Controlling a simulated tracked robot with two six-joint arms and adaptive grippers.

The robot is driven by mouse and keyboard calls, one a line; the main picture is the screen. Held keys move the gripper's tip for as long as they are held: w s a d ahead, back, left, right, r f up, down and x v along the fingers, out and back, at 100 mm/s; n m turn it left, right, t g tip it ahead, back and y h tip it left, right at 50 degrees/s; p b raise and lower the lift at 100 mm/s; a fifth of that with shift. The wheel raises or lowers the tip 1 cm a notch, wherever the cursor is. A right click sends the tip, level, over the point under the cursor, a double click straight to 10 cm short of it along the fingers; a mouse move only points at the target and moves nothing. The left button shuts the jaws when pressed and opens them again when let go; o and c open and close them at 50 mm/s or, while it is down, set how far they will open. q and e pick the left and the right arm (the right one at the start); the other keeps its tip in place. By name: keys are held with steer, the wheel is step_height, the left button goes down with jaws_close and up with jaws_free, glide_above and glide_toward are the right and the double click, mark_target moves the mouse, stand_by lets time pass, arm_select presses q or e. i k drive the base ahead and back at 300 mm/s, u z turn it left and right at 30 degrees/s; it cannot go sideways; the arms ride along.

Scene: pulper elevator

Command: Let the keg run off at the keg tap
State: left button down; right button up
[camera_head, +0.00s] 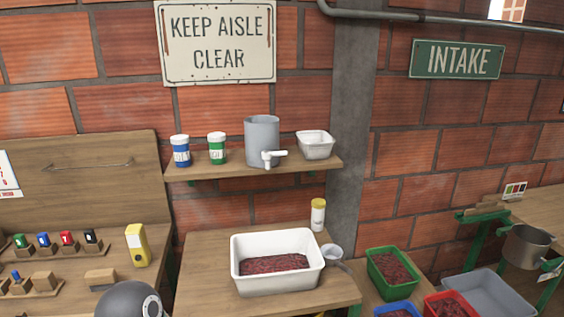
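The keg (262,136) is a grey cylinder standing upright on the wooden wall shelf (235,168). Its white keg tap (272,157) sticks out at the lower front, with a handle pointing right. No liquid is seen running from it. Neither of my grippers is in view. A dark grey rounded part at the bottom left edge looks like one of my arm links.
A blue-labelled jar (181,151), a green-labelled jar (217,149) and a white tub (315,145) share the shelf. Below, a white tray (277,285) holds dark red fruit, beside a yellow-capped jar (318,215) and a small cup (332,254). Crates (393,267) stand right.

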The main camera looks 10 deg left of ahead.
mark_target(266, 154)
steer(key=u, duration=0.95)
steer(key=k, duration=0.1)
steer(key=z, duration=0.35)
steer(key=i, duration=0.2)
steer(key=u, duration=1.9)
steer(key=k, duration=0.4)
steer(key=z, duration=0.75)
steer(key=k, duration=0.85)
steer(key=z, duration=1.05)
steer(key=i, duration=1.3)
steer(key=u, duration=0.65)
